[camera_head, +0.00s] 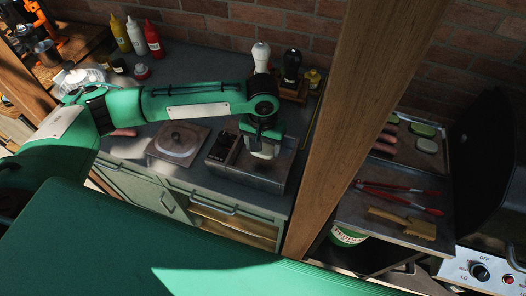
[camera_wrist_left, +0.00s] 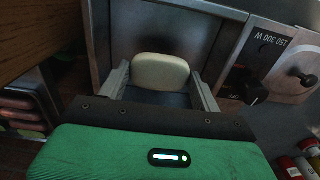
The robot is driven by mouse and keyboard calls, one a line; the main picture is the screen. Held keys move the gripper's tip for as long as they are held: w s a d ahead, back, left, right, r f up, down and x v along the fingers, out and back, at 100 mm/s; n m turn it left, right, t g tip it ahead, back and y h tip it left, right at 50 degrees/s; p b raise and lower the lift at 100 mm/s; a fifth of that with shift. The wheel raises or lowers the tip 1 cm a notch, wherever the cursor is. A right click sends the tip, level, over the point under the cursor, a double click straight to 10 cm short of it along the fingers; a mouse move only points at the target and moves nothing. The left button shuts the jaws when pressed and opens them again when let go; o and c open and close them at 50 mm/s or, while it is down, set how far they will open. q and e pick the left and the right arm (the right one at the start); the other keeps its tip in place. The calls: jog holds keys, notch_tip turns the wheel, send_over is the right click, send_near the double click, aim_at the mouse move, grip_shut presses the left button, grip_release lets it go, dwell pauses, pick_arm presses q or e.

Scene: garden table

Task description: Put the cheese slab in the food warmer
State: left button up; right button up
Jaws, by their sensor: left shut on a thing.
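The cheese slab (camera_wrist_left: 160,72) is pale cream with a rounded top edge. In the wrist view it sits between the two fingers of my left gripper (camera_wrist_left: 160,88), which is shut on it. In the head view the left gripper (camera_head: 263,144) points down at the food warmer, and a pale bit of the slab (camera_head: 266,153) shows under it. The food warmer (camera_head: 245,180) is a grey metal box with a dark control panel at its left. The slab is over or in its opening; I cannot tell how deep. My right gripper is not in view.
A square board with a round lid (camera_head: 179,142) lies left of the warmer. White and black shakers (camera_head: 261,57) stand behind it. Sauce bottles (camera_head: 137,35) stand at the back left.

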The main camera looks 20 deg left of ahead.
aim_at(263, 161)
pick_arm(q)
notch_tip(263, 161, down, 5)
jog(key=shift+r+p, duration=0.2)
jog(key=shift+p, duration=0.25)
jog(key=shift+f, duration=0.1)
jog(key=o, duration=1)
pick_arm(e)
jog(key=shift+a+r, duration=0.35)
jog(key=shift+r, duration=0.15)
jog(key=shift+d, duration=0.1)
pick_arm(q)
jog(key=shift+r, duration=0.25)
notch_tip(263, 161, up, 11)
jog(key=shift+f+b, duration=0.2)
jog(key=shift+b, duration=0.85)
jog(key=shift+r, duration=0.55)
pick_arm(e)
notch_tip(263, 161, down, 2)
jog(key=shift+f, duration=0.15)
